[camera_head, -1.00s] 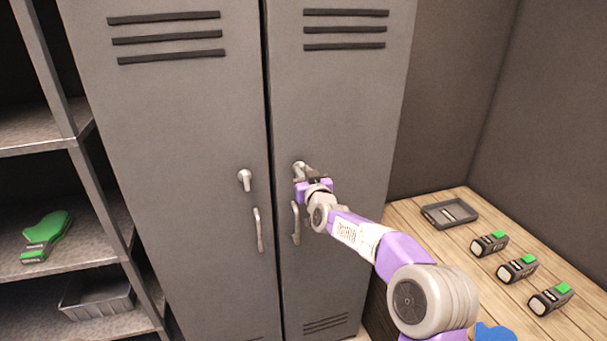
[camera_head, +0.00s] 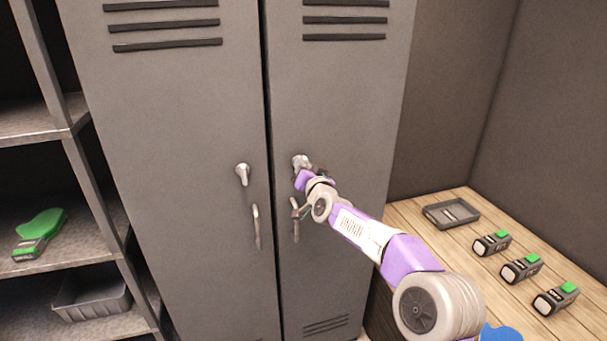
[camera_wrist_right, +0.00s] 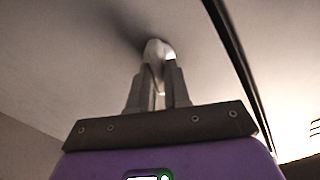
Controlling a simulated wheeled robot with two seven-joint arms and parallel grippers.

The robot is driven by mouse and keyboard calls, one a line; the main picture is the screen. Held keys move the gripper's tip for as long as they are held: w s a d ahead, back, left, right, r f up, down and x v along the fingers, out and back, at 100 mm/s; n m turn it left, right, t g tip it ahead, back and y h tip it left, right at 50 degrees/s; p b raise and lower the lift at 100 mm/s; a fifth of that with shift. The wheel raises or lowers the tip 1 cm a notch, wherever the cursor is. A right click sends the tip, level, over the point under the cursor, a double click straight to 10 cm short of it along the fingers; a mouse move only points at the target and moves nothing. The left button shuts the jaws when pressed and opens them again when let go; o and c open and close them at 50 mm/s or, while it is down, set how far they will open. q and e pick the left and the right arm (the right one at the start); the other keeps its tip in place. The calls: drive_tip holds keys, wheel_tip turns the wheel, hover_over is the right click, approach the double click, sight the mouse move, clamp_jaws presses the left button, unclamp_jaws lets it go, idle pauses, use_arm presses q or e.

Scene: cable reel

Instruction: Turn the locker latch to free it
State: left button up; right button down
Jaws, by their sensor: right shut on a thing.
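The grey locker has two doors. The right door (camera_head: 335,110) carries a silver latch (camera_head: 300,161) and a vertical bar handle (camera_head: 295,222) below it. My right gripper (camera_head: 309,170) is at this latch, partly hiding it. In the right wrist view my right gripper (camera_wrist_right: 158,85) has its two fingers closed on the latch (camera_wrist_right: 157,52), against the door face. The left door (camera_head: 180,120) has its own latch (camera_head: 243,173), pointing down, and a bar handle (camera_head: 257,227). Both doors are shut. My left gripper is not in view.
Open shelves on the left hold a green-handled tool (camera_head: 40,232) and a grey bin (camera_head: 92,292). A wooden bench (camera_head: 440,255) on the right bears a grey tray (camera_head: 451,213), several black and green battery-like blocks (camera_head: 520,268) and a blue object (camera_head: 497,335).

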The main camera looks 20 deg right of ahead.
drive_tip(key=m+b, duration=0.1)
drive_tip(key=m, duration=0.3)
drive_tip(key=m+b, duration=0.2)
drive_tip(key=m, duration=0.2)
drive_tip(key=m+b, duration=0.1)
drive_tip(key=m, duration=0.3)
drive_tip(key=shift+d+f+b, duration=0.15)
drive_tip(key=shift+f+b, duration=0.1)
drive_tip(key=shift+b, duration=0.05)
drive_tip(key=shift+m, duration=0.3)
drive_tip(key=c, duration=1.1)
unclamp_jaws()
drive_tip(key=s+b, duration=0.2)
drive_tip(key=s, duration=0.5)
drive_tip(key=shift+s+d, duration=0.1)
drive_tip(key=shift+s, duration=0.2)
